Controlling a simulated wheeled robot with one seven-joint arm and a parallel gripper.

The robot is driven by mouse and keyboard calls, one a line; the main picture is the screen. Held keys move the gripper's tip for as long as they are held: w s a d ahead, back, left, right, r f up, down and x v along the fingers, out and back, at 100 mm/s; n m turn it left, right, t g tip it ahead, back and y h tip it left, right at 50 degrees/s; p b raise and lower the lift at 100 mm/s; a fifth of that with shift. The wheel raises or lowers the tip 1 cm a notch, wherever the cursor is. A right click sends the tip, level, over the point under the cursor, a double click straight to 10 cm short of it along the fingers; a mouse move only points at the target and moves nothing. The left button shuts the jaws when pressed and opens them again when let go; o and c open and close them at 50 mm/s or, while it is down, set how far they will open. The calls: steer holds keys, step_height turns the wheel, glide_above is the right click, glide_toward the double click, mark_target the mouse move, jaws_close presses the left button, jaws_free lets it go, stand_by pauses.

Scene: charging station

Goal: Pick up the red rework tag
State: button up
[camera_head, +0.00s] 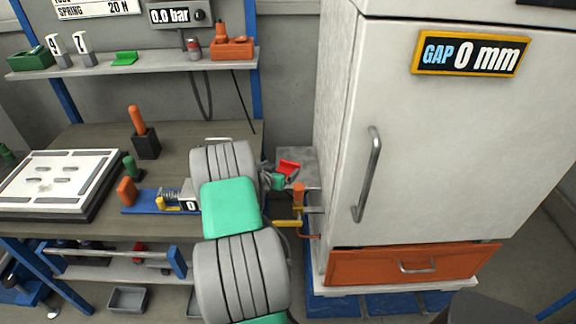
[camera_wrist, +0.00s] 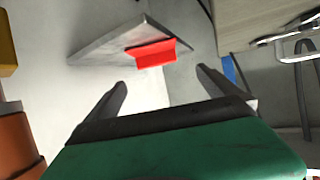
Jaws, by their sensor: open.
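The red rework tag (camera_head: 288,167) lies on a small grey ledge (camera_head: 293,154) between the workbench and the white cabinet. In the wrist view the tag (camera_wrist: 152,53) looks like a bent red piece at the edge of the grey ledge (camera_wrist: 100,42). My gripper (camera_wrist: 162,80) is open, with its two dark fingers spread and nothing between them. The tag is beyond the fingertips, between their lines, and apart from them. In the head view my arm hides much of the gripper, and the fingertips are hard to make out.
The white cabinet (camera_head: 450,130) with its long handle (camera_head: 369,175) stands close on the right, above an orange drawer (camera_head: 415,265). The workbench (camera_head: 190,140) on the left holds a white plate fixture (camera_head: 55,182) and a blue spring fixture (camera_head: 160,199). An orange-handled tool (camera_head: 298,195) stands near my gripper.

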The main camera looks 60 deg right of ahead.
mark_target(290, 162)
steer(key=x, duration=0.2)
steer(key=p+x, duration=0.1)
steer(key=x, duration=0.5)
steer(key=shift+s+d+f+p, duration=0.1)
steer(key=shift+s+d+p, duration=0.05)
steer(key=shift+s+p, duration=0.2)
steer(key=c, duration=1.5)
